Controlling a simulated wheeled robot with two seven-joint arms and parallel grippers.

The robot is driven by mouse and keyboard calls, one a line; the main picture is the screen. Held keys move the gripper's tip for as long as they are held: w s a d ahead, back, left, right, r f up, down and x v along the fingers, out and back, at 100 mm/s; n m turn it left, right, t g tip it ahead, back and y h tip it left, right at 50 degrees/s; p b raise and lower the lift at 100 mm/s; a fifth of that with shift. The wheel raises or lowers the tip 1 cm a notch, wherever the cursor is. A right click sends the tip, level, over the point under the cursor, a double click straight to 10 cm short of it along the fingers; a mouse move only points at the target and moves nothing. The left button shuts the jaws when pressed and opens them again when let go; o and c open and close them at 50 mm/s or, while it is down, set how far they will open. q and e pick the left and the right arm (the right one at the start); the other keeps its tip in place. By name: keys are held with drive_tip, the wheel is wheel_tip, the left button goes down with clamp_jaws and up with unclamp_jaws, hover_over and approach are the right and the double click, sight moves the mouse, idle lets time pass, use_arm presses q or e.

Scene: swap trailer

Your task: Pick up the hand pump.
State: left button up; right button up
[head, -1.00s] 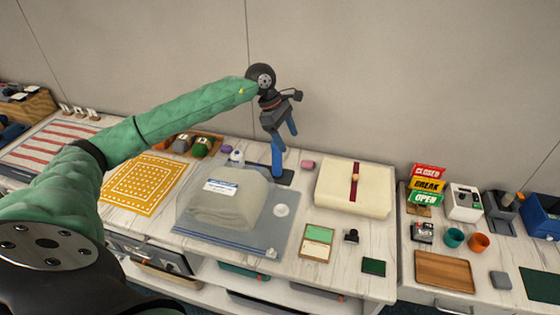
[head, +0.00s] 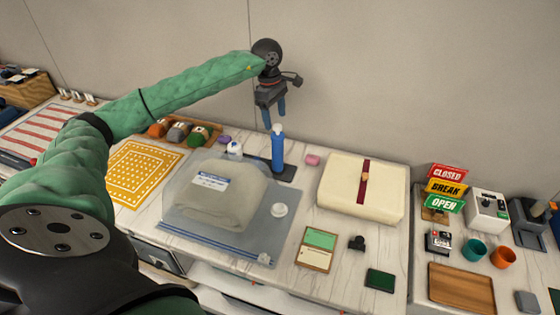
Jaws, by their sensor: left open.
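The hand pump (head: 278,152), an upright blue cylinder, stands on a dark flat base (head: 288,173) near the back of the white marble-look table. My left gripper (head: 274,122) is open and empty, with blue fingers pointing down. Its fingertips are at the top of the pump in the picture; I cannot tell whether they touch it or lie around it. My right gripper is not in view.
A clear bag (head: 208,240) holding a folded grey cloth lies in front of the pump, with a white round cap (head: 279,210) on it. A white bottle (head: 234,150) stands left. A pink block (head: 312,160) and a cream folded item (head: 335,200) lie right.

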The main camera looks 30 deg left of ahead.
sight(276, 125)
use_arm(q)
drive_tip(key=shift+f+b, duration=0.3)
drive_tip(key=shift+f, duration=0.4)
drive_tip(key=shift+d+f+p, duration=0.15)
drive_tip(key=shift+f+p, duration=0.5)
drive_tip(key=shift+f, duration=0.45)
drive_tip(key=f+p, duration=0.2)
drive_tip(key=f, duration=0.1)
drive_tip(key=f+p, duration=0.1)
drive_tip(key=shift+w+d+f+p, duration=0.1)
drive_tip(key=shift+d+f+p, duration=0.15)
drive_tip(key=shift+p, duration=0.1)
drive_tip(key=shift+f, duration=0.4)
clamp_jaws()
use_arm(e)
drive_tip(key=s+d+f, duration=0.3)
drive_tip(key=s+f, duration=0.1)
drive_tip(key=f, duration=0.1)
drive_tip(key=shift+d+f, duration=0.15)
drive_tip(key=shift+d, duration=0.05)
